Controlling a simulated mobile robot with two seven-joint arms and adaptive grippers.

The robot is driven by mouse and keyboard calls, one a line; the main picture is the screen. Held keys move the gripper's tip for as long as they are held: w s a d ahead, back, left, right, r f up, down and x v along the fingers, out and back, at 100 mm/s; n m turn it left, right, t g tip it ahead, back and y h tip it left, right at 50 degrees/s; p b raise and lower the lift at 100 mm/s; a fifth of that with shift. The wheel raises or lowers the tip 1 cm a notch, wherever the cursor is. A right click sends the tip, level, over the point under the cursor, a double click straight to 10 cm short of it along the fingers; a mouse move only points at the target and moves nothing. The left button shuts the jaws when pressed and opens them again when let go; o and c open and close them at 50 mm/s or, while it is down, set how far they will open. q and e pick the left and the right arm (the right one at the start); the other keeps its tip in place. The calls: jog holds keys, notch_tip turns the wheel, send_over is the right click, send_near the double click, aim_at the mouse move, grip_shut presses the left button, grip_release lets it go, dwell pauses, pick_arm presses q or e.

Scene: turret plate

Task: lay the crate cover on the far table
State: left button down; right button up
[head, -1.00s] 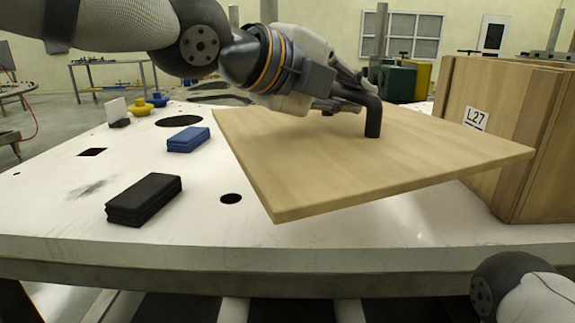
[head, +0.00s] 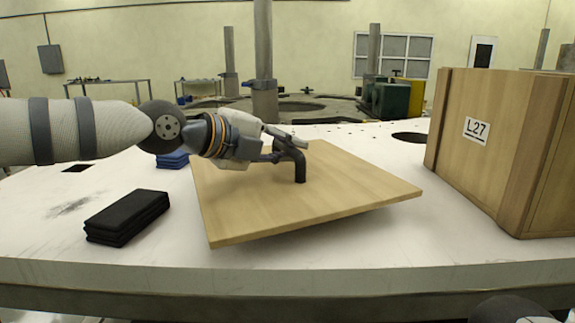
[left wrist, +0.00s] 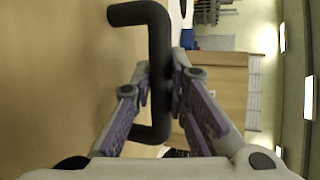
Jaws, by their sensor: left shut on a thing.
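The crate cover (head: 270,215) is a flat pale wooden board with a black bent handle (head: 299,168). In the head view it is over the white table, its near edge raised above the surface. Whether its far edge touches is hard to tell. My left gripper (head: 284,143) is shut on the handle. In the left wrist view the handle (left wrist: 159,50) passes between the fingers (left wrist: 162,85), with the board (left wrist: 60,80) at left. The wooden crate (head: 490,95) labelled L27 stands at right, apart from the cover.
The white table (head: 60,245) has holes in it. A black stack (head: 128,218) lies left of the cover; a blue stack (head: 173,160) is partly behind my left arm. Metal posts (head: 264,60), green bins (head: 394,100) and a metal table (head: 108,83) stand farther back.

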pick_arm(q)
jog(key=shift+f, duration=1.1)
jog(key=shift+f, duration=0.1)
jog(key=c, duration=2)
grip_release()
jog(key=shift+f, duration=0.25)
jog(key=o, duration=0.4)
jog(key=shift+s, duration=0.1)
jog(key=shift+r, duration=0.15)
notch_tip(320, 180, up, 4)
send_over(232, 189)
jog(key=shift+d+p, duration=0.2)
jog(key=shift+p, duration=0.25)
jog(key=shift+a, duration=0.2)
